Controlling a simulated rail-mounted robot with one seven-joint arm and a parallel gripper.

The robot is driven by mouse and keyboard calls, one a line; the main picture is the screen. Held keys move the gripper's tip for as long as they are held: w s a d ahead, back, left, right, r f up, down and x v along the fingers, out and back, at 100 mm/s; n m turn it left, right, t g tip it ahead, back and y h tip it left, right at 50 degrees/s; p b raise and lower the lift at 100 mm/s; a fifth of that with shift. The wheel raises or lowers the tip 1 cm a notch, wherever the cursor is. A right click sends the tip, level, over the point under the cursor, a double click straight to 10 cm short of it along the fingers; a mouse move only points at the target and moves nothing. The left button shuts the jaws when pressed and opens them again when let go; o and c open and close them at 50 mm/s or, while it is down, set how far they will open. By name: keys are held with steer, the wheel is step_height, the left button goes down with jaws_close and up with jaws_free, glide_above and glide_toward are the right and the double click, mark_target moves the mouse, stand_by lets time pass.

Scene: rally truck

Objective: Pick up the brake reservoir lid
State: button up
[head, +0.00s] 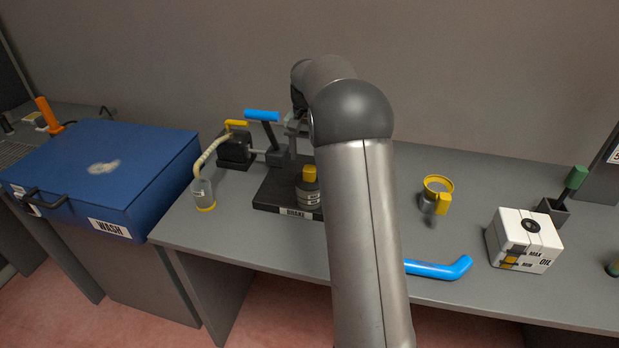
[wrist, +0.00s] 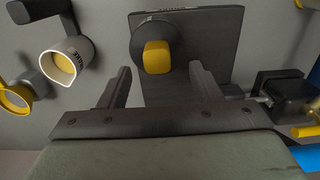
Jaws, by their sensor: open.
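The brake reservoir (head: 309,193) is a grey jar with a yellow lid (head: 309,172). It stands on a dark base plate (head: 268,196) labelled BRAKE, partly behind my arm in the head view. In the wrist view, the yellow lid (wrist: 157,57) sits on the round reservoir (wrist: 143,38) on the dark plate (wrist: 215,30). My gripper (wrist: 160,69) is open, with one finger to each side of the lid in the picture. I cannot tell its height over the lid, and I see no contact. In the head view my arm hides most of the gripper.
A pump with a blue handle (head: 262,116) and a hose bottle (head: 203,193) stand left of the plate. A yellow-rimmed jug (head: 438,192), a blue pipe (head: 440,268) and a white oil box (head: 523,241) are on the right. A blue WASH bin (head: 105,175) stands far left.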

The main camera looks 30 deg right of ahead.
mark_target(310, 168)
steer(key=shift+d+f+p, duration=0.15)
steer(key=shift+f+p, duration=0.2)
steer(key=shift+f, duration=1.15)
steer(key=shift+d+f+p, duration=0.15)
steer(key=shift+f+p, duration=0.2)
steer(key=shift+f, duration=1.15)
steer(key=c, duration=1.1)
